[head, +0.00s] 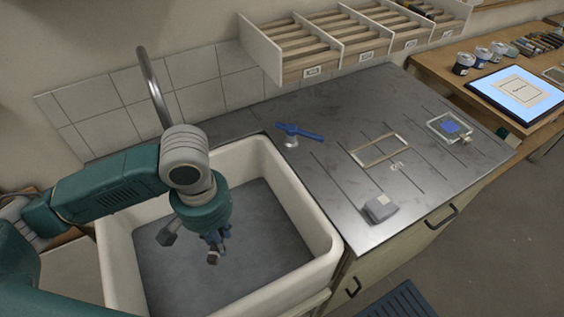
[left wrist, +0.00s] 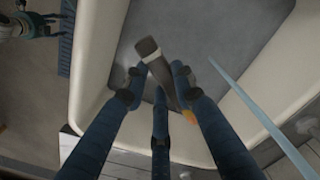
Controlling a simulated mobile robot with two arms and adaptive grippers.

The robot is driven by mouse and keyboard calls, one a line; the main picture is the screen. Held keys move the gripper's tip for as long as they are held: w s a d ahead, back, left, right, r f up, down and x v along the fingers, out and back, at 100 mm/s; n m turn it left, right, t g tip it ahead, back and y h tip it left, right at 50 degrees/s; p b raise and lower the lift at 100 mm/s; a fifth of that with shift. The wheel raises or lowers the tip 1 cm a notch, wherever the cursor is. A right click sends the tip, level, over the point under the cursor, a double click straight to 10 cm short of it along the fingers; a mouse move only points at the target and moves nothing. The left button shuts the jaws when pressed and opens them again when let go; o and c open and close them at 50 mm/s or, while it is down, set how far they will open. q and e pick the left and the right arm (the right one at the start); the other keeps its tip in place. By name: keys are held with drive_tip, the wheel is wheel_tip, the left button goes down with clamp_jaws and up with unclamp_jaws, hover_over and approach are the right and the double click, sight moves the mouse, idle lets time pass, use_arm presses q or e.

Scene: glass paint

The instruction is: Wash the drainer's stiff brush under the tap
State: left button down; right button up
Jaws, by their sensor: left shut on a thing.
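The stiff brush (left wrist: 160,66) is between the fingers of my left gripper (left wrist: 158,82) in the left wrist view. It has a dark end, a grey body and an orange part lower down. In the head view my left gripper (head: 214,246) points down inside the white sink (head: 328,262), above its grey floor, with the brush partly hidden. The curved metal tap (head: 150,80) rises behind my arm, which hides its lower part. A pale blue straight streak (left wrist: 255,110), perhaps water, passes right of the brush, apart from it. My right gripper is not in view.
Slotted wooden racks (head: 320,45) hang behind. The sink's rim and walls surround my gripper.

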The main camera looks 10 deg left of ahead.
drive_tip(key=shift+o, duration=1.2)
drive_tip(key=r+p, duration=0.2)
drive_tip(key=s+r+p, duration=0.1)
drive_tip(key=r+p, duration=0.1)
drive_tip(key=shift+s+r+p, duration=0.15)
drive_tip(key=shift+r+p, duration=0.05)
drive_tip(key=shift+p, duration=0.1)
use_arm(q)
drive_tip(key=w+d+r+n+p, duration=0.7)
drive_tip(key=w+d+r+n, duration=0.5)
drive_tip(key=n, duration=0.3)
drive_tip(key=a+f+b, duration=0.1)
drive_tip(key=a+f, duration=0.2)
drive_tip(key=a, duration=1)
drive_tip(key=shift+s+f+b, duration=0.25)
drive_tip(key=shift+s+b, duration=0.1)
drive_tip(key=shift+b, duration=0.05)
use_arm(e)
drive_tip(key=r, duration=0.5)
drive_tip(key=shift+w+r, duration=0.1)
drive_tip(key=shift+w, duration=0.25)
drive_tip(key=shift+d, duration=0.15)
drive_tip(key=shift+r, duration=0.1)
